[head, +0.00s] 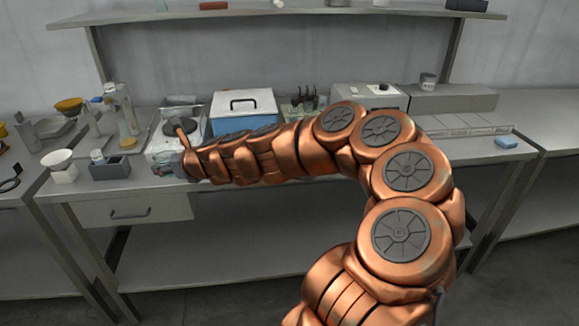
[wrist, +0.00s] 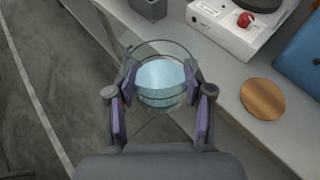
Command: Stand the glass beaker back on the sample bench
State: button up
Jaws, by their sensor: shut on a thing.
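The glass beaker (wrist: 161,76) is clear, with a round rim and pale blue liquid inside. My gripper (wrist: 160,104) is shut on it, with a purple-padded finger on each side. In the wrist view it appears at the front edge of the sample bench (wrist: 219,105), with floor showing to its left. I cannot tell whether its base touches anything. In the head view my gripper (head: 176,164) is at the bench's front left, and the beaker (head: 165,171) is mostly hidden by it.
A round wooden disc (wrist: 263,98) lies on the bench, right of the beaker. Behind it are a white device with a red knob (wrist: 245,20) and a blue box (head: 243,112). A grey holder (head: 110,168) stands left of my gripper. The bench right of the box holds more equipment.

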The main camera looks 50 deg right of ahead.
jog(key=s+d+f+m+h+b, duration=0.1)
jog(key=s+d+f+b, duration=0.2)
jog(key=d, duration=0.4)
jog(key=s+d+f+m+h+b, duration=0.1)
jog(key=s+d+m+h+b, duration=0.2)
jog(key=d, duration=0.4)
jog(key=s+d+f+b, duration=0.2)
jog(key=s+d, duration=0.3)
jog(key=d, duration=0.2)
jog(key=w+d, duration=0.2)
jog(key=d, duration=0.3)
jog(key=w+d+f, duration=0.1)
jog(key=d, duration=0.4)
jog(key=w+d, duration=0.2)
jog(key=d, duration=0.3)
jog(key=shift+w+f+b, duration=0.15)
jog(key=shift+w+b, duration=0.15)
jog(key=shift+w, duration=0.05)
jog(key=shift+w+f, duration=0.1)
jog(key=shift+f, duration=0.1)
jog(key=shift+f+b, duration=0.45)
jog(key=shift+f, duration=1.1)
jog(key=shift+f, duration=0.1)
jog(key=o, duration=1.2)
jog(key=shift+o, duration=0.2)
